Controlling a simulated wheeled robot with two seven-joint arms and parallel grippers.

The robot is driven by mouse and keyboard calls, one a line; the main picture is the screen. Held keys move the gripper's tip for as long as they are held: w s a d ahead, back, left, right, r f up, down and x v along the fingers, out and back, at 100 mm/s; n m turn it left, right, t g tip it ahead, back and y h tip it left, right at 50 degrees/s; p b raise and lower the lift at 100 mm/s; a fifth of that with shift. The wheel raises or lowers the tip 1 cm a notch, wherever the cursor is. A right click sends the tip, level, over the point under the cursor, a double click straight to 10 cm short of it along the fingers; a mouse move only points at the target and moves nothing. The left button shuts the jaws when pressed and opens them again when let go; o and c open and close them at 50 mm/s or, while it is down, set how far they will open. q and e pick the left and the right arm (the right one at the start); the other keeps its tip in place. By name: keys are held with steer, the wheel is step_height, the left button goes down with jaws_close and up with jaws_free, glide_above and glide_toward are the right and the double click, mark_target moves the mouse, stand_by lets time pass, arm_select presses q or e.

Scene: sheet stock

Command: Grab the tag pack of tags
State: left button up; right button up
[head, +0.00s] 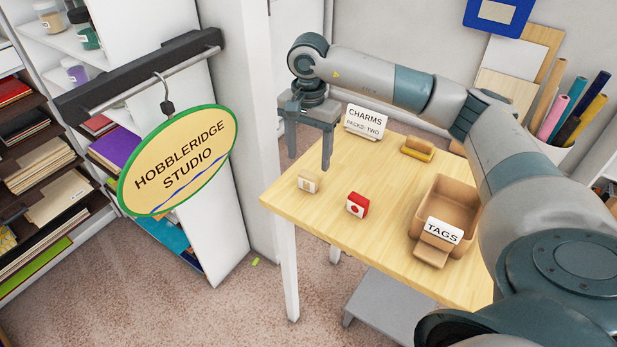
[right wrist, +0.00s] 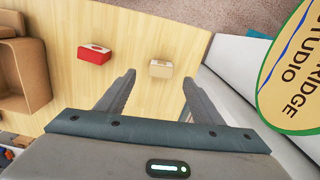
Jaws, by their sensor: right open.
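A small cream pack (head: 308,182) with a pale front mark lies near the table's left edge; it also shows in the right wrist view (right wrist: 161,69). A red pack (head: 357,204) with a white patch lies to its right, also in the right wrist view (right wrist: 95,54). I cannot read which one is the tag pack. A brown tray (head: 471,190) has a white TAGS card (head: 443,231) at its front. My right gripper (head: 309,162) is open and empty, pointing down above the cream pack and apart from it. My left gripper is not in view.
A CHARMS card (head: 366,122) stands at the table's back, beside a small holder with a yellow item (head: 416,149). A hanging HOBBLERIDGE STUDIO sign (head: 180,161) is left of the table (head: 385,245). Bare wood surrounds both packs.

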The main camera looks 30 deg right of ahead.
mark_target(309, 174)
steer(key=shift+f+p, duration=0.35)
steer(key=shift+f, duration=1.2)
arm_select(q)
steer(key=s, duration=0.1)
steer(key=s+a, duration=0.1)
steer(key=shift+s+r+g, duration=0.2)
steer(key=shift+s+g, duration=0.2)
arm_select(e)
steer(key=shift+f+p, duration=0.4)
steer(key=shift+p, duration=0.1)
steer(key=f, duration=0.1)
steer(key=f+p, duration=0.1)
steer(key=f, duration=0.1)
steer(key=shift+w+d+p, duration=0.15)
steer(key=shift+w+p, duration=0.1)
steer(key=shift+p, duration=0.15)
steer(key=shift+f, duration=0.7)
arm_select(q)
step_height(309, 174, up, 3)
arm_select(e)
steer(key=c, duration=1.1)
